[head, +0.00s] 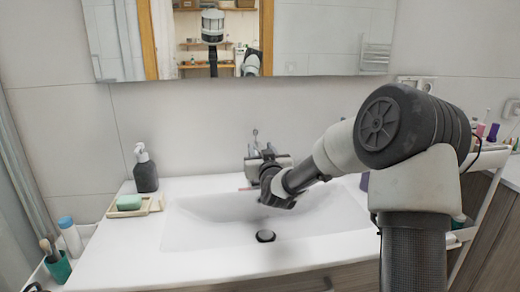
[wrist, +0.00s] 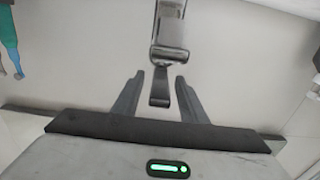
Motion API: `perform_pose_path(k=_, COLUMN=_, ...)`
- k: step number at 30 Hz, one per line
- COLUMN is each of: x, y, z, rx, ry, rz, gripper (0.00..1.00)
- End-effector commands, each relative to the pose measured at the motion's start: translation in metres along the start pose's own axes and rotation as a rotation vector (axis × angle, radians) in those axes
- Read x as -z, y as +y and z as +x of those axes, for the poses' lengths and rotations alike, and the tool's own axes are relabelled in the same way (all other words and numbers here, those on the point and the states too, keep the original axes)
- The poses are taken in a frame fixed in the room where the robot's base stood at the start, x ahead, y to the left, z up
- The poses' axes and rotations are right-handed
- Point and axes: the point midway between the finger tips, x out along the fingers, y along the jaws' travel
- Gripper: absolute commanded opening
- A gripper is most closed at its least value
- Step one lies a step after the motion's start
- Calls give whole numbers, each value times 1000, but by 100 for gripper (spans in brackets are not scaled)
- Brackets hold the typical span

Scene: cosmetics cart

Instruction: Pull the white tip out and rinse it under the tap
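My gripper (wrist: 159,79) shows in the wrist view with its two dark fingers apart. I see nothing clasped between them. The chrome tap (wrist: 170,30) shows beyond the fingertips, its narrow end lined up with the gap; I cannot tell whether it is touched. In the head view my gripper (head: 264,168) is over the back of the basin, in front of the tap (head: 255,140), and hides most of it. A small reddish sliver (head: 245,188) shows beside the gripper; I cannot tell what it is. I cannot make out a white tip in either view.
The white basin (head: 200,222) has a dark drain (head: 265,236). A dark soap dispenser (head: 145,170) and a green soap (head: 129,202) on a dish stand at left. A teal cup with brushes (head: 58,268) is at the front left. A cart (head: 490,158) with small bottles is at right.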

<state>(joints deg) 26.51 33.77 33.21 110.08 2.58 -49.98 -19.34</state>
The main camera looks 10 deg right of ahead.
Motion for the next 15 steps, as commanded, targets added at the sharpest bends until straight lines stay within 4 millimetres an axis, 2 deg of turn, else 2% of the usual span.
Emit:
perform_pose_path(k=6, x=0, y=0, z=15, rx=0, ry=0, rz=0, gripper=39)
perform_pose_path(k=14, x=0, y=0, z=15, rx=0, ry=0, rz=0, gripper=39)
perform_pose_path(k=15, x=0, y=0, z=15, rx=0, ry=0, rz=0, gripper=32)
